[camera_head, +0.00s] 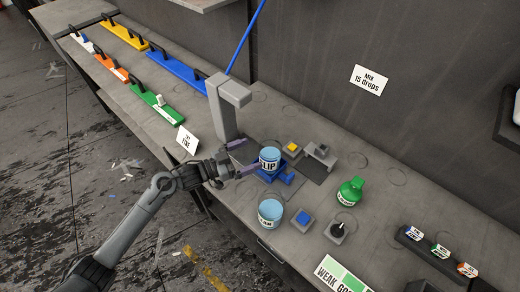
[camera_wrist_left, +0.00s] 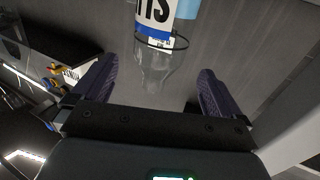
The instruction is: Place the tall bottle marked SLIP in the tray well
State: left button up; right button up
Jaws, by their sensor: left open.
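The light blue bottle marked SLIP (camera_head: 269,158) stands upright on or in a blue base (camera_head: 285,178) beside the grey post. I cannot tell whether that base is the tray well. My right gripper is out of view.
A grey post (camera_head: 225,105) rises close behind my left gripper. A second light blue container (camera_head: 270,213), a green bottle (camera_head: 351,191), a blue button block (camera_head: 303,219), a yellow button block (camera_head: 292,149) and a dark knob (camera_head: 338,230) stand around on the grey bench.

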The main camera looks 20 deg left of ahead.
pick_arm(q)
jog(key=s+f+y, duration=0.1)
jog(key=s, duration=0.1)
jog(key=s+d+f+n+y, duration=0.1)
jog(key=s+f+y, duration=0.3)
jog(key=shift+s+d+f+n+g, duration=0.2)
jog(key=shift+s+d+n+g, duration=0.15)
jog(key=shift+n+g, duration=0.05)
jog(key=s+y, duration=0.1)
jog(key=s+f+n+g+y, duration=0.1)
jog(key=s, duration=0.1)
jog(key=s+f+y, duration=0.1)
jog(key=s, duration=0.1)
jog(key=shift+d+g+y, duration=0.3)
jog(key=shift+g, duration=0.1)
jog(key=s+n+g+y, duration=0.2)
jog(key=s+g, duration=0.5)
jog(key=s, duration=1.2)
jog(key=shift+r+n+g+y, duration=0.15)
jog(key=shift+n+g+y, duration=0.2)
jog(key=shift+n, duration=0.25)
jog(key=shift+d, duration=0.1)
